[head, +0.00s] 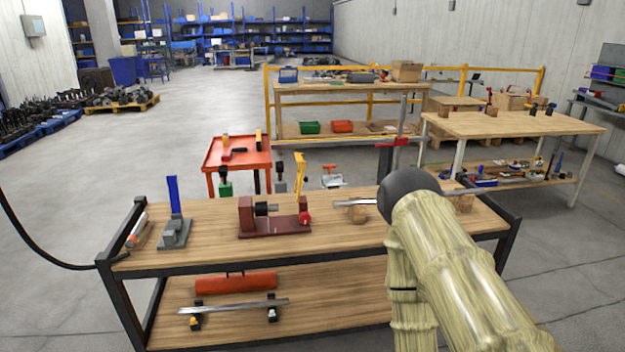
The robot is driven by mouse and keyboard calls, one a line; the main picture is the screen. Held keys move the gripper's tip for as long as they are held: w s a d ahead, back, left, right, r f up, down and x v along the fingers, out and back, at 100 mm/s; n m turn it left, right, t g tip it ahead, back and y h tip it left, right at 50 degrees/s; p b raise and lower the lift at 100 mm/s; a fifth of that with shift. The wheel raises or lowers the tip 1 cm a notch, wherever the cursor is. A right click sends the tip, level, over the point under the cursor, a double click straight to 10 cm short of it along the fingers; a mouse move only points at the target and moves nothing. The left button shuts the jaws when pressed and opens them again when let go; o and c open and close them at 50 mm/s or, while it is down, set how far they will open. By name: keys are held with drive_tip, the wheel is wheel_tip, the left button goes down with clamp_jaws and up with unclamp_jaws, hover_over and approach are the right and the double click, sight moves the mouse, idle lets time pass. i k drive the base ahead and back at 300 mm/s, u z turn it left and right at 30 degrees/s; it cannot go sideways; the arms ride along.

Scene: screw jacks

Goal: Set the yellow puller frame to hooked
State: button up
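The yellow puller frame (299,175) is a narrow yellow piece standing up, leaning slightly, at the right end of a maroon fixture (272,228) on the near wooden bench. The fixture has an upright block with a dark round spindle (264,209) on its left and a red knob (304,218) at its right. The frame's upper end is above the spindle; I see no contact with it. My arm, in a pale yellow sleeve with a dark grey joint, rises at the right in front of the bench.
A grey stand with a blue upright (174,195) is left of the fixture. A metal rod on wooden blocks (357,213) lies to the right, partly behind my arm. A red cart (238,153) stands behind the bench.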

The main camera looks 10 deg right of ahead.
sight(298, 155)
drive_tip(key=z, duration=2.05)
drive_tip(key=i, duration=1.5)
drive_tip(key=u, duration=2.6)
